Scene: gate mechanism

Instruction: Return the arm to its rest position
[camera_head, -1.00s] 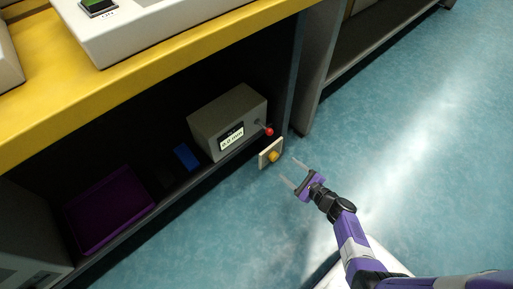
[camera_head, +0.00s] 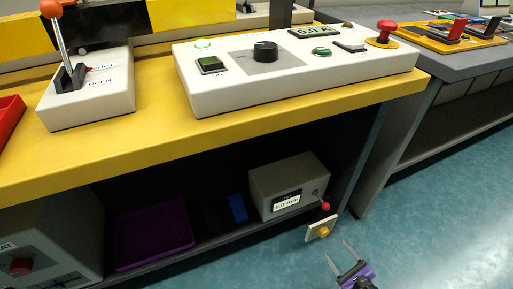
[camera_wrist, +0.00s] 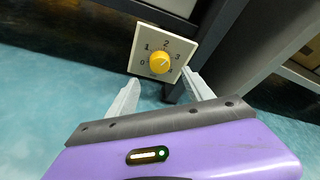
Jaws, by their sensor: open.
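My gripper (camera_head: 340,256) is purple with two pale fingers and shows at the bottom right of the head view. In the wrist view its fingers (camera_wrist: 160,92) stand apart with nothing between them, so it is open and empty. Ahead of the fingertips is a beige plate with a yellow dial (camera_head: 322,231), apart from them in the head view. The wrist view shows this yellow dial (camera_wrist: 159,63) with numbers around it. Most of my arm is outside the head view.
A grey box (camera_head: 285,190) with a display and red-tipped lever sits on the lower shelf beside a purple tray (camera_head: 152,232). Above, the yellow bench (camera_head: 190,148) carries a white control panel (camera_head: 300,90) and an orange-knobbed lever (camera_head: 58,35). Blue floor (camera_head: 440,225) is free at right.

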